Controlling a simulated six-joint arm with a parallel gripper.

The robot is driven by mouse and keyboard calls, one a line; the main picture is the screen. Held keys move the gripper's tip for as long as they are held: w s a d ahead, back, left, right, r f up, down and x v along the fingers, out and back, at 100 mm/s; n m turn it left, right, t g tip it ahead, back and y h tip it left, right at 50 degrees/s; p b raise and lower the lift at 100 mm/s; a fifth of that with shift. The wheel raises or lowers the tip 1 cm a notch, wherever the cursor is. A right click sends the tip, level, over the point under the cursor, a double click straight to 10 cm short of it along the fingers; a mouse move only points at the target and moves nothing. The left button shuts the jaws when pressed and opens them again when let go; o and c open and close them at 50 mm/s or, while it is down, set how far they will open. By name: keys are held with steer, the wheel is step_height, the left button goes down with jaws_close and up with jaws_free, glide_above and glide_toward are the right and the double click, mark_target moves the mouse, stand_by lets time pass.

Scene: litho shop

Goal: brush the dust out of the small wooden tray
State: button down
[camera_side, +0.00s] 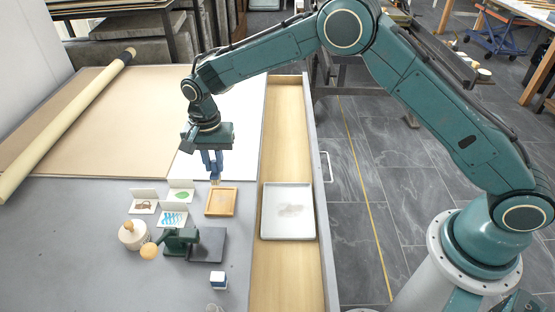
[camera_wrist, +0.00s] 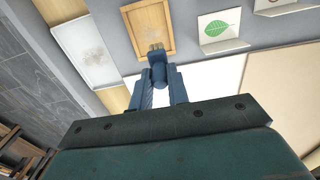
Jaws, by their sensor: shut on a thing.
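The small wooden tray (camera_side: 234,202) lies on the grey worktop, and in the wrist view (camera_wrist: 172,38) it shows a faint pale smudge on its floor. My gripper (camera_side: 212,166) is shut on a small brush, whose blue body and tan bristles show in the wrist view (camera_wrist: 157,48). The bristles point down at the tray's far edge in the side view; I cannot tell whether they touch it. A white tray (camera_side: 289,186) with a grey dusty patch lies to the right, in the open drawer (camera_side: 285,110).
Three picture cards (camera_side: 180,192) stand left of the wooden tray. A paper roll (camera_side: 65,125) lies far left.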

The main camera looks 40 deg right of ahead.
steer(key=shift+r, duration=1.7)
steer(key=s+a+r+t+h, duration=0.1)
steer(key=s+a+r, duration=0.2)
steer(key=s, duration=0.2)
steer(key=shift+s+r, duration=0.4)
steer(key=shift+a+f, duration=0.1)
steer(key=shift+f, duration=0.05)
steer(key=shift+f, duration=2.35)
